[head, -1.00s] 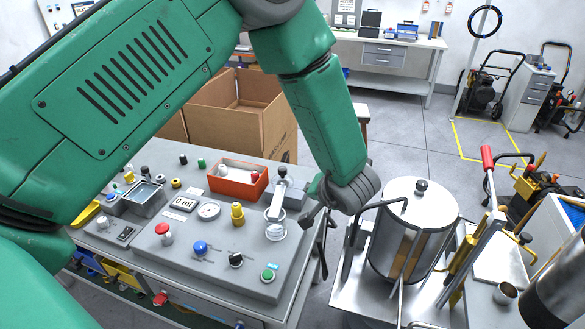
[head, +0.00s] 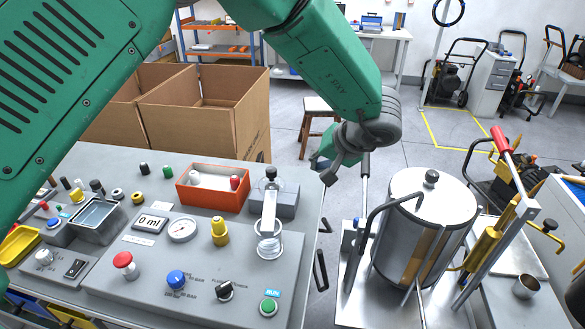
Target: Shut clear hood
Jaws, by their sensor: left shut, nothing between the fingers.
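My left arm comes in from the left across the top of the head view. Its gripper (head: 332,172) is shut and empty, in the air just past the panel's right edge. It touches nothing that I can see. A small clear round part (head: 268,245) sits at the panel's right side, under a pale flat arm from a grey block (head: 285,201). A clear rounded piece with a black knob (head: 271,174) stands on that block. I cannot tell which clear part is the hood, or whether it is open. My right gripper is not in view.
The grey panel (head: 195,262) carries a gauge (head: 182,229), a red button (head: 123,260), a blue knob (head: 176,279) and a green button (head: 268,307). An orange tray (head: 212,198) lies behind. A steel pot (head: 425,235) stands right, with a gap between the tables.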

